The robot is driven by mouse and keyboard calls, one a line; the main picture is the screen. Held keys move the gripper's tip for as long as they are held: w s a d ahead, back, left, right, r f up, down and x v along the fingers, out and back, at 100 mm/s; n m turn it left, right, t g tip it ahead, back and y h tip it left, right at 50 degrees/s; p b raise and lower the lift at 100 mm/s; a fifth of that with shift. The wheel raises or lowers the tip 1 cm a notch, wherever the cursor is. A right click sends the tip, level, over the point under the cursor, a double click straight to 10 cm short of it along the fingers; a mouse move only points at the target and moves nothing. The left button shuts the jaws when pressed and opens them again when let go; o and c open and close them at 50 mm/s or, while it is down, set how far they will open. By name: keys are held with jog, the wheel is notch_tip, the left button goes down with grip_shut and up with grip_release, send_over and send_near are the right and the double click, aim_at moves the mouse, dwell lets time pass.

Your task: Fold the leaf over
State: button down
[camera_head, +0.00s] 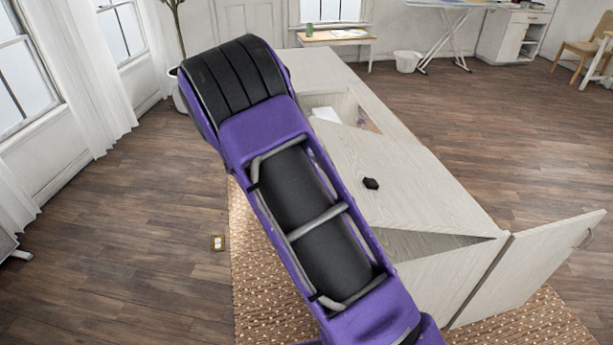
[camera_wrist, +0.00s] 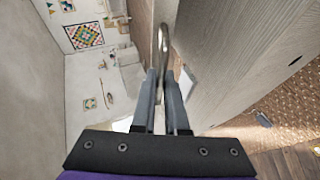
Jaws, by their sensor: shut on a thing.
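The pale wood leaf (camera_head: 400,185) is on the sewing cabinet in the head view, tilted, with a dark wedge-shaped gap below its near edge. A small black piece (camera_head: 370,183) sits on its face. In the wrist view, my gripper (camera_wrist: 164,75) is shut on a curved metal handle (camera_wrist: 163,40), beside a large pale wood panel (camera_wrist: 235,50) that appears to be the leaf. How the handle joins the panel is not clear. In the head view my purple arm hides my gripper, the handle and part of the leaf.
An open cabinet door (camera_head: 545,260) with a handle stands out at the right. An open compartment (camera_head: 342,105) shows behind the leaf. The cabinet stands on a brown dotted rug (camera_head: 262,290). A small item (camera_head: 217,243) lies on the floor at left. Wood floor is clear at right.

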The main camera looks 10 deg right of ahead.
jog(key=d+r, duration=0.1)
jog(key=r, duration=0.1)
jog(key=d+r, duration=0.1)
jog(key=r, duration=0.1)
jog(key=d+r, duration=0.1)
jog(key=r, duration=0.1)
jog(key=shift+d+r, duration=0.3)
jog(key=shift+r, duration=0.1)
jog(key=c, duration=1.2)
grip_release()
jog(key=shift+c, duration=0.2)
jog(key=shift+a, duration=0.1)
jog(key=v, duration=1.7)
jog(key=shift+a+f+b, duration=0.1)
jog(key=shift+a+b, duration=0.1)
jog(key=shift+b, duration=0.1)
